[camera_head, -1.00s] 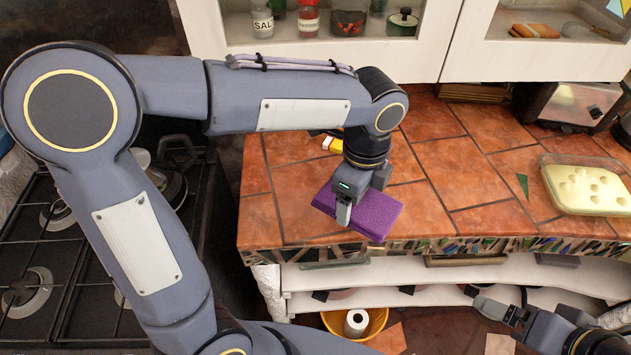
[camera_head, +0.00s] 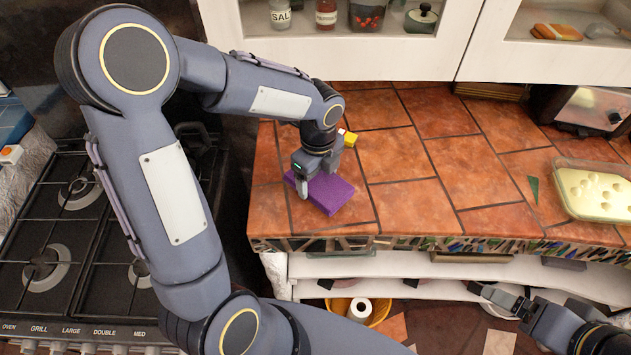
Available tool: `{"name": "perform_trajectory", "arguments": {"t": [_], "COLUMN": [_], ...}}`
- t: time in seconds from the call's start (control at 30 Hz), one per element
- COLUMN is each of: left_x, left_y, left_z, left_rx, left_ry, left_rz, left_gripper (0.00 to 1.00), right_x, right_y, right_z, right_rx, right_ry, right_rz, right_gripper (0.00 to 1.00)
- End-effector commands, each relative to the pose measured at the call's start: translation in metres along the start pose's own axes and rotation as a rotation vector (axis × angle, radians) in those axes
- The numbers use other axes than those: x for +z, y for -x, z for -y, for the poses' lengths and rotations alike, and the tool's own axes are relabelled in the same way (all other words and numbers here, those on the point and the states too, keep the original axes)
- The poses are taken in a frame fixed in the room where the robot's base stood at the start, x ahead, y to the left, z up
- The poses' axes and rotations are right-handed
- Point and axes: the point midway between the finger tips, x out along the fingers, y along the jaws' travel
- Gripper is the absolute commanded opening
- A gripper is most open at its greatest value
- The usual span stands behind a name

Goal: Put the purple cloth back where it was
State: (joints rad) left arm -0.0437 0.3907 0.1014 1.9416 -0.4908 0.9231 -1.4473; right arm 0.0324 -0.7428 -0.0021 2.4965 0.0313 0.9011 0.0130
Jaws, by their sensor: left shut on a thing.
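The purple cloth (camera_head: 334,194) is a flat folded block over the terracotta tiles near the left end of the counter. My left gripper (camera_head: 304,188) points down at the cloth's left side and is shut on it. The picture does not clearly show whether the cloth touches the tiles or hangs just above them. Part of the cloth's left end is hidden behind the fingers. My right gripper (camera_head: 492,296) is low at the right, in front of the shelf under the counter and away from the cloth. Its fingers are too unclear to judge.
A small yellow, red and white item (camera_head: 348,138) lies just behind the cloth. A glass dish of pale food (camera_head: 594,190) stands at the right, and a metal appliance (camera_head: 590,108) behind it. The counter's middle is clear. A gas stove (camera_head: 60,235) lies left.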

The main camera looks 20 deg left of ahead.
Motion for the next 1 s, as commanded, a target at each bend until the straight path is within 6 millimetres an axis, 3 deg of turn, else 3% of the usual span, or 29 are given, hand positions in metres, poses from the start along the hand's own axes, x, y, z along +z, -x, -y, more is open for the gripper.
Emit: {"name": "perform_trajectory", "arguments": {"t": [0.1, 0.3, 0.7, 0.73, 0.8, 0.87, 1.0], "left_x": [0.009, 0.007, 0.007, 0.007, 0.007, 0.007, 0.007], "left_y": [-0.013, -0.038, -0.044, -0.042, -0.042, -0.042, -0.042], "left_z": [-0.001, 0.0, 0.0, 0.0, 0.0, 0.0, 0.0], "left_rx": [0.005, 0.002, 0.0, 0.0, 0.0, 0.0, 0.0], "left_ry": [0.002, 0.0, 0.001, 0.001, 0.001, 0.001, 0.001], "left_rz": [-0.001, 0.0, 0.0, 0.0, 0.0, 0.0, 0.0], "left_gripper": [0.58, 0.58, 0.58, 0.81, 0.9, 0.98, 0.98], "right_x": [-0.001, -0.001, 0.001, 0.0, 0.0, 0.0, 0.0], "right_y": [0.002, 0.002, -0.002, -0.001, 0.0, 0.0, 0.0], "right_z": [0.001, 0.001, -0.001, 0.0, 0.0, 0.0, 0.0], "right_rx": [0.0, 0.0, 0.0, 0.0, 0.0, 0.0, 0.0], "right_ry": [0.0, 0.0, 0.0, 0.0, 0.0, 0.0, 0.0], "right_rz": [0.0, 0.0, 0.0, 0.0, 0.0, 0.0, 0.0], "right_gripper": [0.9, 0.9, 0.9, 0.9, 0.9, 0.9, 0.9]}}
